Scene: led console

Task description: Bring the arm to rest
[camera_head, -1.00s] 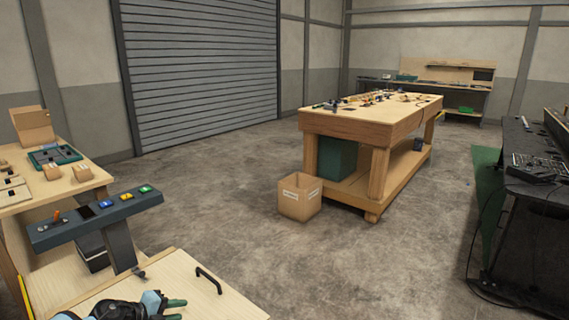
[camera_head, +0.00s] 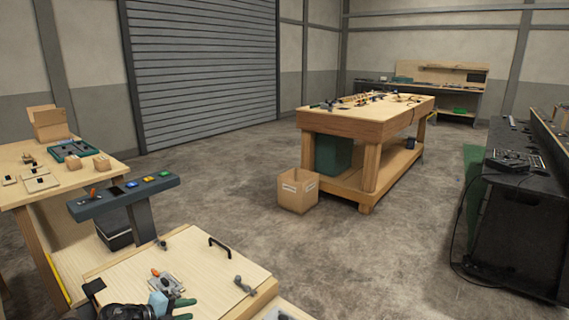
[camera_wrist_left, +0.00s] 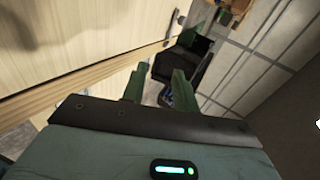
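My left gripper (camera_head: 183,309) is low in the head view, in front of the pale wooden panel. Its green fingers also show in the left wrist view (camera_wrist_left: 157,88), apart, with no object clearly held between them. The dark LED console (camera_head: 122,198) stands beyond it to the left, with an orange lever (camera_head: 92,192) and blue (camera_head: 133,184), yellow (camera_head: 149,179) and green (camera_head: 164,174) buttons. The gripper is clear of the console. My right gripper is not in view.
The wooden panel (camera_head: 205,262) carries a black handle (camera_head: 219,244) and small grey fittings. A side table (camera_head: 50,188) is at the left. A cardboard box (camera_head: 298,190) stands by the big workbench (camera_head: 345,122). A black desk (camera_head: 520,215) is at the right. The middle floor is open.

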